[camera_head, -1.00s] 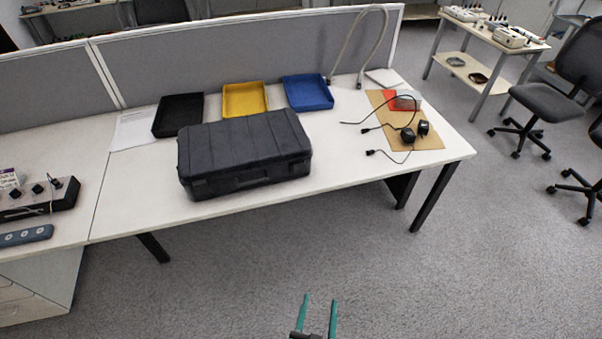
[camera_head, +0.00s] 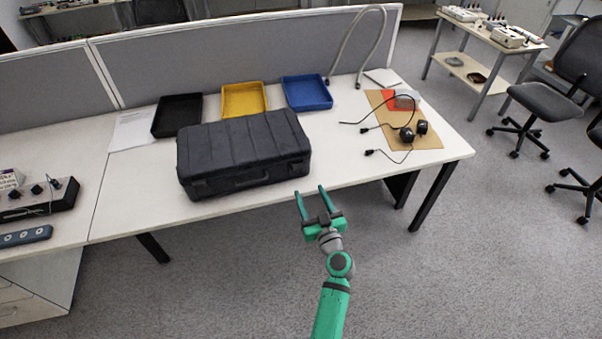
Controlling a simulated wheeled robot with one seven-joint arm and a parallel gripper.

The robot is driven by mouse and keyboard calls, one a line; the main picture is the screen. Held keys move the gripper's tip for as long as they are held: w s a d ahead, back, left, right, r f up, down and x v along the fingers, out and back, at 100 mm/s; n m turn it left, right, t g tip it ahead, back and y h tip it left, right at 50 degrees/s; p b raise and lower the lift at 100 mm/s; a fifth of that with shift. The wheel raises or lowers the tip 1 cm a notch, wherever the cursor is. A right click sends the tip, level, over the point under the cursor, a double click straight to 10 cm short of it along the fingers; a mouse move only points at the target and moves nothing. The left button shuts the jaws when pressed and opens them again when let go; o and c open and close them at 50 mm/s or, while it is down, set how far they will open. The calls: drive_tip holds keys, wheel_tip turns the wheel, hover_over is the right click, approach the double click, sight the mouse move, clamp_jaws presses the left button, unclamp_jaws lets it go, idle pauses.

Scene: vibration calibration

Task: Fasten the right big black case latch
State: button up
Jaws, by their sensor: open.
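The big black case (camera_head: 243,150) lies flat on the white table with its lid down. Its front side with a handle (camera_head: 238,184) faces the table's front edge. The right latch is too small and dark to make out, so I cannot tell whether it is fastened. My green gripper (camera_head: 311,190) is open and empty. In the picture it is just below and right of the case's front right corner, by the table's front edge, with its fingers pointing toward the table. It is apart from the case.
Black (camera_head: 177,116), yellow (camera_head: 243,99) and blue (camera_head: 306,92) trays stand behind the case. A cardboard sheet (camera_head: 425,139) with black sensors and cables lies at right. A grey partition (camera_head: 230,60) stands behind.

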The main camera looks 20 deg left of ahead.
sight(299, 169)
drive_tip(key=x, duration=1.1)
drive_tip(key=shift+c, duration=0.6)
drive_tip(key=c, duration=0.9)
